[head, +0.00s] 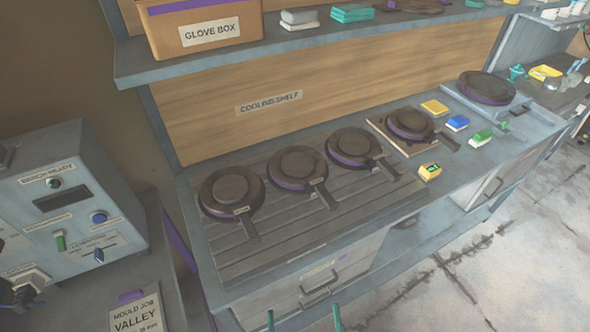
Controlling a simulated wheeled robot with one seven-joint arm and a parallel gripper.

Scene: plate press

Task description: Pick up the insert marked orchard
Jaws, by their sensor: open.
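Three dark round inserts with handles lie on the slatted rack: a left one (231,192), a middle one (298,168) and a right one (354,147). Each has a small pale label near its handle, too small to read, so I cannot tell which is marked orchard. A fourth similar round piece (410,124) sits on a wooden board farther right. My gripper (303,318) shows only as two teal fingertips at the bottom edge. They are apart with nothing between them, in front of the counter and clear of the inserts.
A job card (135,317) reads "VALLEY", beside a grey control box (70,205) at left. An upper shelf (300,38) with a glove box (205,25) overhangs the back. Floor is open at lower right.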

